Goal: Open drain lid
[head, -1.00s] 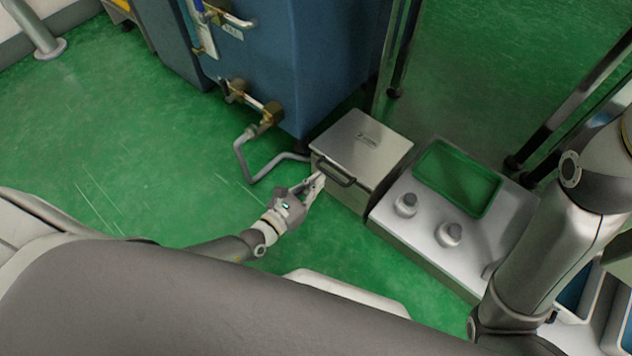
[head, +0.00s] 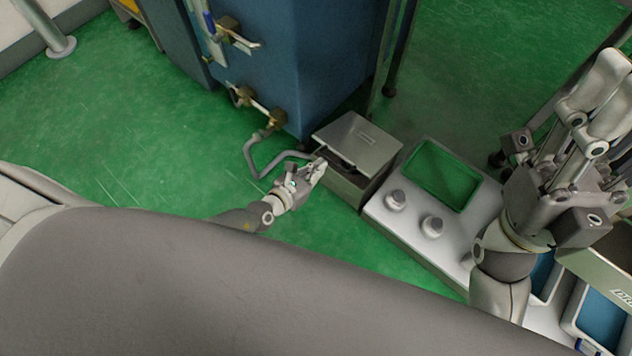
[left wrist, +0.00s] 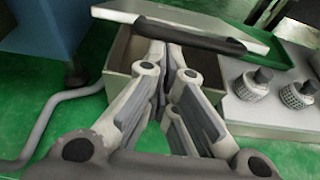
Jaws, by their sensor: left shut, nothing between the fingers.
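The drain box (head: 352,190) is a small metal box on the floor, with a flat grey lid (head: 364,138) and a dark handle (head: 338,160) along the lid's near edge. The lid is partly raised, tilted up at its near edge, with a dark gap below it. My left gripper (head: 320,166) is shut and empty at the lid's near left corner. In the left wrist view its fingertips (left wrist: 165,52) are at the box opening, just under the handle (left wrist: 190,36) and the raised lid (left wrist: 225,28); contact is unclear. My right gripper (head: 600,100) is raised at the right, away from the box.
A blue cabinet (head: 290,60) with valves and a bent grey pipe (head: 262,168) stands behind and left of the box. A grey unit with two knobs (head: 432,226) and a green recess (head: 440,175) adjoins the box on the right. Green floor (head: 160,150) is clear at left.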

